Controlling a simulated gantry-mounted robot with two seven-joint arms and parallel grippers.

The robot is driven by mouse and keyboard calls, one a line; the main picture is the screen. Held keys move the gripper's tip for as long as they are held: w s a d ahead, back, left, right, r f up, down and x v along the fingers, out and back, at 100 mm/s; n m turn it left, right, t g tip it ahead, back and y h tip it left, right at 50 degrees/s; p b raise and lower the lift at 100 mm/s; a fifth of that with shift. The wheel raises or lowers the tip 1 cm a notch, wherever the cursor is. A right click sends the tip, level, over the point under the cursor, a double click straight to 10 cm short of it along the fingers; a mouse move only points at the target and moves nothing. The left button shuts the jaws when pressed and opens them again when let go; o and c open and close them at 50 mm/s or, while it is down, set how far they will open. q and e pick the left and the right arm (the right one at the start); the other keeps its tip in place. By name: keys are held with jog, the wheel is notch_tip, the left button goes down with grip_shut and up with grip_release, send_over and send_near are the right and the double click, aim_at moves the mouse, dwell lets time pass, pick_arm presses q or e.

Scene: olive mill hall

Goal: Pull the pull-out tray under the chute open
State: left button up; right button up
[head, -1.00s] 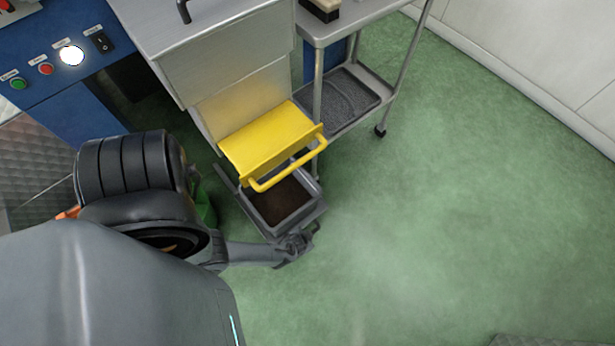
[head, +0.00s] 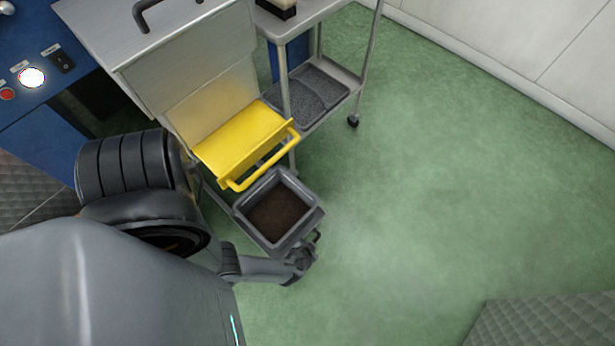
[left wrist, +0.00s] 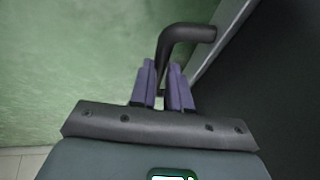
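The pull-out tray (head: 301,234) is a dark grey box with brown material on its floor. In the head view it stands out beyond the yellow chute cover (head: 238,143), its inside mostly uncovered. My left gripper (head: 312,246) is at the tray's front side, low near the floor. In the left wrist view, the fingers of my left gripper (left wrist: 162,88) are closed around the black bent handle (left wrist: 185,35) of the tray. The contact is partly hidden in the head view. My right gripper is in neither current view.
A grey trolley (head: 348,78) with a lower shelf stands behind the tray to the right. A blue panel with buttons (head: 45,75) is at the upper left. Green floor (head: 430,200) is clear to the right, with a grey mat (head: 550,325) at lower right.

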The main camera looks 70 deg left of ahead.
pick_arm(q)
jog(key=o, duration=0.4)
jog(key=shift+a, duration=0.15)
jog(key=shift+o, duration=0.2)
jog(key=p+v, duration=0.8)
jog(key=v, duration=0.2)
jog(key=shift+r, duration=0.35)
